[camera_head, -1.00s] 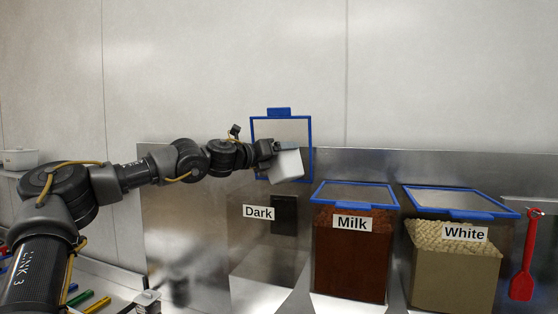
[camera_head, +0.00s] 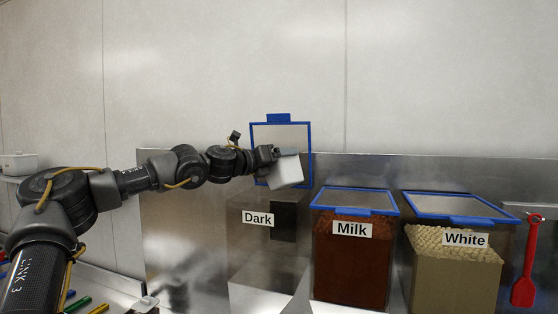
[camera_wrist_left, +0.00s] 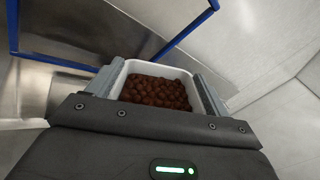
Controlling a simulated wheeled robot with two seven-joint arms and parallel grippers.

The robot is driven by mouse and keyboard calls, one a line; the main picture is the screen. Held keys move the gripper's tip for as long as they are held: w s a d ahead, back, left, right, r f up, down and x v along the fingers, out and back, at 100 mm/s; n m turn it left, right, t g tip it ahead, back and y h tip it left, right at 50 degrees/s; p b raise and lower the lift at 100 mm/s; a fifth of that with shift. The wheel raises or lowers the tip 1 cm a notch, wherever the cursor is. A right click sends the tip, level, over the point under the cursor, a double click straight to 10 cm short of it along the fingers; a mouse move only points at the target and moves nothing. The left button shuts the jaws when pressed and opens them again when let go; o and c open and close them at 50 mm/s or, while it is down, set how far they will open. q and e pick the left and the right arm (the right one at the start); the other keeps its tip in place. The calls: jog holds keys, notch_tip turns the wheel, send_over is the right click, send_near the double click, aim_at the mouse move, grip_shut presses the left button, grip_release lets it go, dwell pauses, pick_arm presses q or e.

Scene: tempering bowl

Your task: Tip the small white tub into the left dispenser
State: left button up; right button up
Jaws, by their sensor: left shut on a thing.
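The small white tub (camera_head: 286,171) is in my left gripper (camera_head: 272,156), in front of the raised blue-framed lid (camera_head: 281,118) of the left dispenser. In the left wrist view the tub (camera_wrist_left: 117,80) holds dark brown pieces (camera_wrist_left: 155,92), and my left gripper's fingers (camera_wrist_left: 155,95) press on both sides of it. The tub is tilted in the head view, and its contents still lie inside. The left dispenser (camera_head: 262,250) is labelled "Dark" and is clear-walled; its lid stands upright. The tub is over its top. My right gripper is not in view.
The "Milk" dispenser (camera_head: 350,265) and the "White" dispenser (camera_head: 455,275) stand to the right with blue-framed lids shut. Coloured pens (camera_head: 82,304) lie at lower left. A white container (camera_head: 19,164) is at far left.

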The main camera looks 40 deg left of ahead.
pick_arm(q)
jog(key=shift+r, duration=0.1)
jog(key=shift+a+n, duration=0.2)
jog(key=shift+n, duration=0.9)
dwell(0.8)
jog(key=shift+a+f+n, duration=0.15)
jog(key=shift+f+n, duration=0.05)
jog(key=shift+n, duration=0.4)
jog(key=shift+a+f+n, duration=0.1)
jog(key=shift+f+n, duration=0.05)
jog(key=shift+n, duration=0.45)
dwell(0.6)
jog(key=shift+w+a+f+n, duration=0.1)
jog(key=shift+a+f+n, duration=0.1)
jog(key=shift+n, duration=0.35)
jog(key=shift+w+a+f+n, duration=0.1)
jog(key=shift+f+n, duration=0.05)
jog(key=shift+n, duration=0.4)
jog(key=shift+s, duration=0.1)
dwell(0.6)
